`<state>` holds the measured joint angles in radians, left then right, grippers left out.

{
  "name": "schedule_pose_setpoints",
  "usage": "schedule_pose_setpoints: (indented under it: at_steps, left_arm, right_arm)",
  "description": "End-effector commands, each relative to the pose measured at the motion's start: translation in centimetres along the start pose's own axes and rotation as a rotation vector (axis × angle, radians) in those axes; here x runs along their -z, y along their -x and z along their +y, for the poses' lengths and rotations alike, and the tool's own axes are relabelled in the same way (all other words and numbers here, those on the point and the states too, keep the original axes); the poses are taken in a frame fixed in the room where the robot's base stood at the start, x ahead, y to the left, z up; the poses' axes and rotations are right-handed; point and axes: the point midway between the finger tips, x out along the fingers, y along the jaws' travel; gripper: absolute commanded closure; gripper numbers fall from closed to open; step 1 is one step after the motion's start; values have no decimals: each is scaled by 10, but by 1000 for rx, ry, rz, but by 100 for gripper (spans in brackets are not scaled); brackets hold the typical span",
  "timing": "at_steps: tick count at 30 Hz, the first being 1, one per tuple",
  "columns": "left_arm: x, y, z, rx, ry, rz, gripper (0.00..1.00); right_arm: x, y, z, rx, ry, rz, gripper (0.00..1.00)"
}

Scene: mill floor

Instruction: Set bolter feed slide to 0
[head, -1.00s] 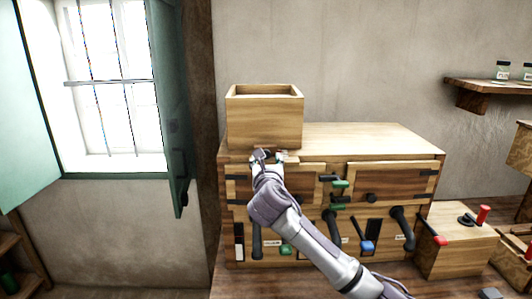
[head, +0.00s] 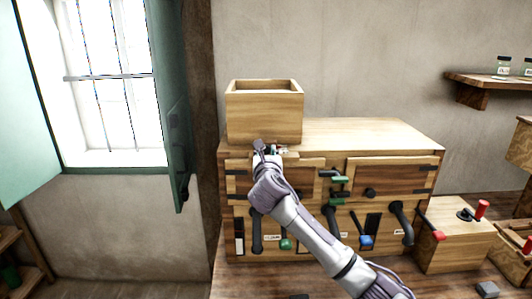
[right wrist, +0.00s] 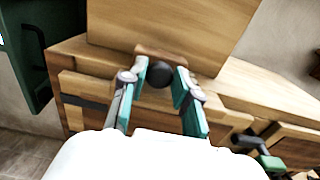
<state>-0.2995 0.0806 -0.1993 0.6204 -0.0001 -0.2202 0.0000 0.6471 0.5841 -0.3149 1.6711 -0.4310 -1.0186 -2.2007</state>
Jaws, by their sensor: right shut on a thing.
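The bolter is a wooden cabinet (head: 370,135) with a square open-topped wooden hopper (head: 264,120) on its left end. At the hopper's foot, the right wrist view shows a reddish-brown wooden strip (right wrist: 172,53), which looks like the feed slide, with a round dark knob (right wrist: 160,74) in front. My right gripper (head: 265,148) is at the hopper's front foot, its teal-padded fingers (right wrist: 159,82) on either side of the knob and shut on it. In the head view the gripper mostly hides knob and slide. Any scale marks cannot be read. My left gripper is out of view.
Dark levers (head: 331,220), a green handle (head: 340,180) and a blue handle (head: 366,241) stick out of the cabinet front. A wooden box with a red-knobbed lever (head: 482,210) stands at right. A green shutter (head: 172,110) is at left. The cabinet's right top is clear.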

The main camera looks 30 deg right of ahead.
Motion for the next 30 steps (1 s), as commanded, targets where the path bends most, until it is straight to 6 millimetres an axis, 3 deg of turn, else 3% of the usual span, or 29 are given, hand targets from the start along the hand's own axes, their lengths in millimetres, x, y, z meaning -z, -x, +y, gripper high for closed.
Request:
schedule_pose_setpoints:
  at_steps: [5,15,24,25,28,30]
  left_arm:
    - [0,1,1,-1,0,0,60]
    - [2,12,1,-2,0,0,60]
    - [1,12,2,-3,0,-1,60]
    - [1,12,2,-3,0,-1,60]
    - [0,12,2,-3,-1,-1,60]
    - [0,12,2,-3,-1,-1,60]
  right_arm:
    - [-1,-2,0,1,1,0,100]
    - [-2,-36,0,0,1,-2,100]
    - [-3,-38,-1,1,-1,-5,100]
    - [-3,-38,-1,1,-1,-6,64]
    - [-3,-37,-1,1,-1,-5,48]
    - [-2,-37,-1,0,-1,-3,46]
